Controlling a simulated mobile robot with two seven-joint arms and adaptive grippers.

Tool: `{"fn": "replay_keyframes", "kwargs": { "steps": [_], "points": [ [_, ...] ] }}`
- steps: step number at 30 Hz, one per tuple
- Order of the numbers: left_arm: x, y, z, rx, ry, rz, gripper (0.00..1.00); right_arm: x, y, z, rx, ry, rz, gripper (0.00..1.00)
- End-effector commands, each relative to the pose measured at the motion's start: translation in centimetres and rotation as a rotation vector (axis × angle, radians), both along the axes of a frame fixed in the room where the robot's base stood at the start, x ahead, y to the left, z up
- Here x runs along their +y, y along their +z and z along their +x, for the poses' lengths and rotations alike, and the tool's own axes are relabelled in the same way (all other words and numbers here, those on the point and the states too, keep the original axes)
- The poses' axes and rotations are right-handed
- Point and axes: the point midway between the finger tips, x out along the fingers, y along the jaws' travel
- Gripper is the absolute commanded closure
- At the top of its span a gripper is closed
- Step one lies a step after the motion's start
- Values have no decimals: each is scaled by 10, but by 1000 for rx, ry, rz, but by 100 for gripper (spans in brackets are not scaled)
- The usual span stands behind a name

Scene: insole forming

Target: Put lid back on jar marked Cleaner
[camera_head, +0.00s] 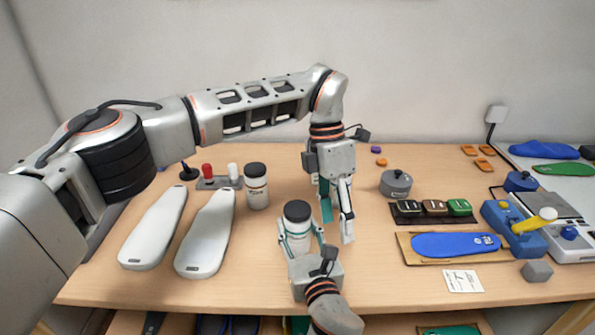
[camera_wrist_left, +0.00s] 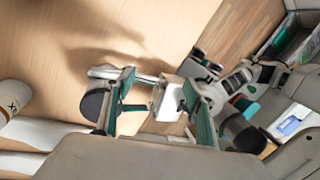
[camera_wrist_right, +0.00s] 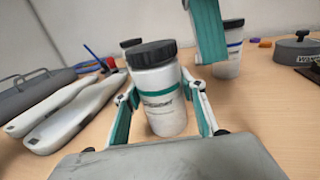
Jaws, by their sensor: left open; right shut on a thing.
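My right gripper (camera_head: 300,246) is shut around the jar's body, one finger on each side. My left gripper (camera_head: 336,226) is open and empty, pointing down just right of the jar and apart from the lid. One of its teal fingers shows in the right wrist view (camera_wrist_right: 209,32).
Another black-lidded white jar (camera_head: 257,190) stands behind left. A further jar (camera_wrist_right: 232,62) stands behind my left finger. Two white shoe lasts (camera_head: 207,235) lie left. A grey pot (camera_head: 396,184), small coloured boxes (camera_head: 435,208) and a blue insole (camera_head: 455,245) are right.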

Motion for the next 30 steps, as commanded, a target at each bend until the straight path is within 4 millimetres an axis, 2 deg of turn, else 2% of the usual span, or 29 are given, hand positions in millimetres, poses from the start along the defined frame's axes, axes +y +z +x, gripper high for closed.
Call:
{"fn": "replay_keyframes", "kwargs": {
  "steps": [9,18,30],
  "points": [
    [-19,15,-5,39,485,49,45,1,-1,0,1,1,1,100],
    [9,30,15,52,1070,220,45,1,-1,0,1,1,1,100],
    [43,53,36,69,1873,363,45,0,-1,0,1,1,0,100]
  ]
}}
